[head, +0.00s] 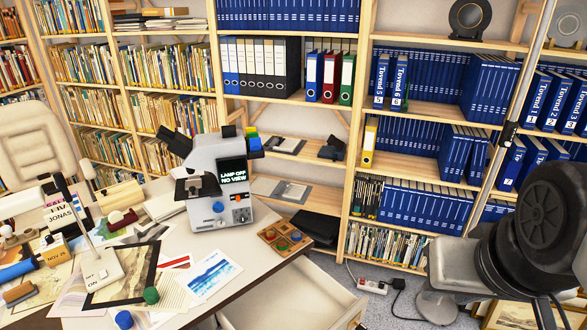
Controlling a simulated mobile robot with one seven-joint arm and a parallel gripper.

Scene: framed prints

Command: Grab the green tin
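A small round green tin (151,296) stands on the cluttered desk, near its front edge, at the lower right corner of a framed landscape print (128,272). A similar small blue tin (124,319) stands just in front and to the left of it. The green tin's upper side shows clearly, and nothing covers it. My gripper is not in view. A dark, round, jointed part at the right edge may be part of my arm; it is far from the tin.
A microscope-like device (215,180) stands on the desk behind the tins. A wooden tray (283,240) with coloured discs lies to its right. Loose prints (210,275) surround the green tin. A pulled-out drawer (290,300) lies at the front right. Bookshelves (300,105) line the back.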

